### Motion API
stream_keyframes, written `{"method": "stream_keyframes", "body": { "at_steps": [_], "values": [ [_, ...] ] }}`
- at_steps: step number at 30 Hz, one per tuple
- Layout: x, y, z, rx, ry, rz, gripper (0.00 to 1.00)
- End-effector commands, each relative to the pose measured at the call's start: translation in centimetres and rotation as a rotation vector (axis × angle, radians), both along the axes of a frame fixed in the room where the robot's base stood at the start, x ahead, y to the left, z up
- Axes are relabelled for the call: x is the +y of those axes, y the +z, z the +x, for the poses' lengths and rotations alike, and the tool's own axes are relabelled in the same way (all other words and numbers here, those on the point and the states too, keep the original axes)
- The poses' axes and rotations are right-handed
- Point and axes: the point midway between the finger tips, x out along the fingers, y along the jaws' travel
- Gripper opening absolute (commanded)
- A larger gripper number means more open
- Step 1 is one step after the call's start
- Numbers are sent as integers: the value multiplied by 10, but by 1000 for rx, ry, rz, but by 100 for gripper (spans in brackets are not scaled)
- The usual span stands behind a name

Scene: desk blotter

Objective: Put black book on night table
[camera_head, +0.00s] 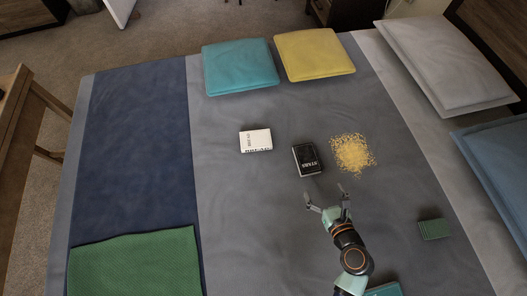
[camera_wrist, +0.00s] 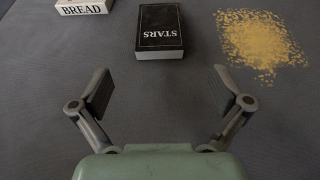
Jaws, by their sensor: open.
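The black book (camera_head: 306,159) lies flat on the grey bed cover in the head view, with "STARS" in white on it. It also shows in the wrist view (camera_wrist: 160,28), top centre, beyond my fingertips. My gripper (camera_head: 326,197) is open and empty, just below the book in the head view and apart from it. In the wrist view my gripper (camera_wrist: 162,85) has its two fingers spread wide with bare cover between them. A dark piece of furniture (camera_head: 338,14) stands at the top, partly cut off; I cannot tell if it is the night table.
A white book (camera_head: 256,140) marked "BREAD" lies left of the black book. Yellow crumbs (camera_head: 353,153) lie to its right. Teal (camera_head: 239,68) and yellow (camera_head: 313,55) cushions lie behind. A green block (camera_head: 434,229) is at right. The cover left of my gripper is clear.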

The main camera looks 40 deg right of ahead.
Motion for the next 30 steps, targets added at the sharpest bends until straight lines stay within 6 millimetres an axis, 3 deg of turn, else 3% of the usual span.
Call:
{"method": "stream_keyframes", "body": {
  "at_steps": [5,8,11,15,18,22,23,26,30],
  "values": [
    [2,3,5,16,28,-28,100],
    [15,21,36,120,210,-217,100],
    [53,57,93,304,562,-640,100],
    [141,125,165,541,1079,-1501,100],
    [207,175,191,643,1289,-2116,100],
    [269,223,197,725,1356,-2687,100],
    [277,230,196,-725,-1329,2717,100],
    [294,244,193,-686,-1201,2619,100],
    [296,246,192,-681,-1174,2590,100]
  ]
}}
